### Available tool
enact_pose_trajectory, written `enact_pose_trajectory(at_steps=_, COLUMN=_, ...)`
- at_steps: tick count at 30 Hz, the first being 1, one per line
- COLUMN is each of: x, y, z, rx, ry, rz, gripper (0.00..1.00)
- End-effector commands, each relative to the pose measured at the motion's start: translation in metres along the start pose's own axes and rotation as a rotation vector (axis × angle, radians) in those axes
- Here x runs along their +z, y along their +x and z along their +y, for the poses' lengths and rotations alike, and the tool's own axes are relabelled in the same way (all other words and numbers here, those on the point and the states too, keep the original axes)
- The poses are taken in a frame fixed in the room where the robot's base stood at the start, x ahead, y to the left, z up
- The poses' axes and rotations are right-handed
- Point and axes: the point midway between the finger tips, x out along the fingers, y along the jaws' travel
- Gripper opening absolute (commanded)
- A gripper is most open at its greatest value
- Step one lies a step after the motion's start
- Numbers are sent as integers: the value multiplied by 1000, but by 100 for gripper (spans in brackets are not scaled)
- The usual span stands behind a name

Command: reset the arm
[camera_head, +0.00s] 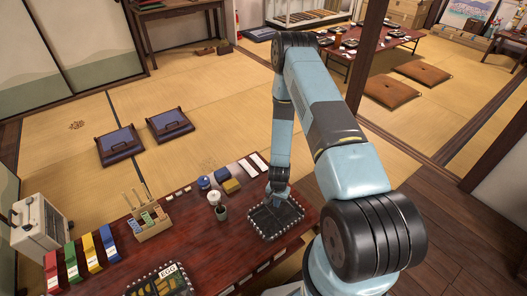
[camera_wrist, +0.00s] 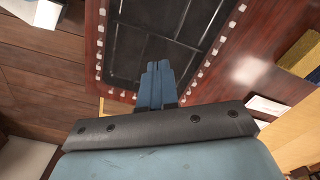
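My arm reaches forward and bends down over the dark red table (camera_head: 185,235). My gripper (camera_head: 277,203) is low over a black tray (camera_head: 262,232) with a pale dotted rim, at the table's right part. In the wrist view, my gripper's blue fingers (camera_wrist: 157,68) lie side by side with no gap seen, shut and with nothing visible between them. The compartmented black tray (camera_wrist: 125,45) is beyond the fingertips and looks empty. I cannot tell whether the fingertips touch it.
A wooden rack (camera_head: 150,218), a cup (camera_head: 221,212), a blue jar (camera_head: 203,182) and a yellow block (camera_head: 231,186) stand left of my gripper. An EGG tray (camera_head: 160,283) lies at the front. Blue cushions (camera_head: 120,145) are on the tatami behind. A wooden post (camera_head: 366,55) rises behind my arm.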

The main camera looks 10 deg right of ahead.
Motion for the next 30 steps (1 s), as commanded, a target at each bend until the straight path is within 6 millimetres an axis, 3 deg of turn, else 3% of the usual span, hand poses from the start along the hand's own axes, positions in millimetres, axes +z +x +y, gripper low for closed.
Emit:
enact_pose_trajectory(at_steps=5, x=-2, y=-3, z=-1, rx=-2, ry=-2, rz=2, gripper=0)
enact_pose_trajectory(at_steps=10, x=-16, y=-32, z=-13, rx=-23, ry=-21, rz=14, gripper=0)
enact_pose_trajectory(at_steps=18, x=-47, y=-120, z=-39, rx=-73, ry=-88, rz=44, gripper=0)
enact_pose_trajectory(at_steps=30, x=-69, y=-254, z=-59, rx=-132, ry=-192, rz=94, gripper=0)
